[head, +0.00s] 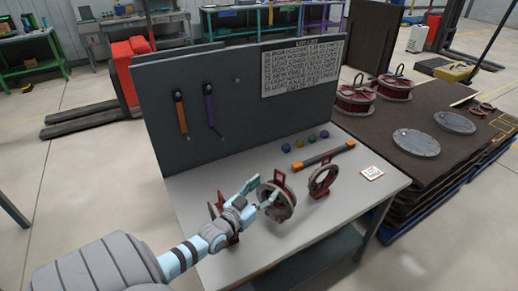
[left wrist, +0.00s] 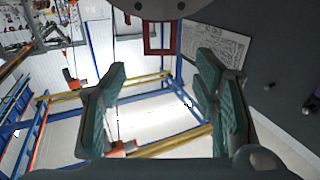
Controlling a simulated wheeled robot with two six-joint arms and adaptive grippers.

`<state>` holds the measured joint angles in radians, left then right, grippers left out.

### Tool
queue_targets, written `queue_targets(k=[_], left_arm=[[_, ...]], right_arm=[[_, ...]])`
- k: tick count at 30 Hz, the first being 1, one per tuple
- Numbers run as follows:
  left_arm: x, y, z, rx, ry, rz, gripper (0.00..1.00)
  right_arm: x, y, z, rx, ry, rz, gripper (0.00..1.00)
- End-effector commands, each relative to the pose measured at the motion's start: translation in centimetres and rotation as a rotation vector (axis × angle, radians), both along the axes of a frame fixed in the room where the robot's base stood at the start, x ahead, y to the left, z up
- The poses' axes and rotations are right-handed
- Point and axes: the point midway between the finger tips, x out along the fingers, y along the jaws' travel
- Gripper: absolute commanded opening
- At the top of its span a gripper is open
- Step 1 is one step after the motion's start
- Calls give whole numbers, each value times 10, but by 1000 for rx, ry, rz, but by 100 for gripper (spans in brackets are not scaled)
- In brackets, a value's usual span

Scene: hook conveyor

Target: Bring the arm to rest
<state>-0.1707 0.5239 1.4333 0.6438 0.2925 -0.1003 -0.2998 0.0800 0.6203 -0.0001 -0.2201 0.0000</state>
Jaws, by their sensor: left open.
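My left gripper (head: 261,192) is in the head view above the grey workbench (head: 300,232). Its teal fingers are apart, with nothing between them. In the picture it overlaps a red-and-dark round part (head: 284,203) standing on the bench; I cannot tell whether they touch. My arm partly hides another red part (head: 215,206) at the left. In the left wrist view the open fingers (left wrist: 162,105) frame a blue-and-yellow rack (left wrist: 150,84) in the distance. My right gripper is in neither view.
A dark back panel (head: 225,120) rises behind the bench, with a sign (head: 303,68) and hanging tools. A red ring part (head: 323,180), an orange-ended bar (head: 323,156) and small coloured balls stand or lie on the bench. A dark platform (head: 440,165) is at right.

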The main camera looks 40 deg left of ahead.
Motion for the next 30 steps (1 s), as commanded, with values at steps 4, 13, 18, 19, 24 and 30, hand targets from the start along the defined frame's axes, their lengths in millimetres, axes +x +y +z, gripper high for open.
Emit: queue_targets(k=[4, 13, 18, 19, 24, 30], left_arm=[[-24, -2, 0, 1, 0, -1, 55], [-31, -3, -2, 0, -1, 0, 55], [-31, -3, -2, 0, -1, 0, 55], [-31, -3, -2, 0, -1, 0, 55], [-31, -5, -2, -1, 4, -4, 55], [-44, -80, -39, -22, 231, -154, 55]], right_arm=[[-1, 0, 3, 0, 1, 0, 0], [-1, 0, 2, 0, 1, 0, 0], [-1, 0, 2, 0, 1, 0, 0], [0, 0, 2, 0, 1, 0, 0], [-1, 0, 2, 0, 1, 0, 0], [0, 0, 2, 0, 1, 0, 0]])
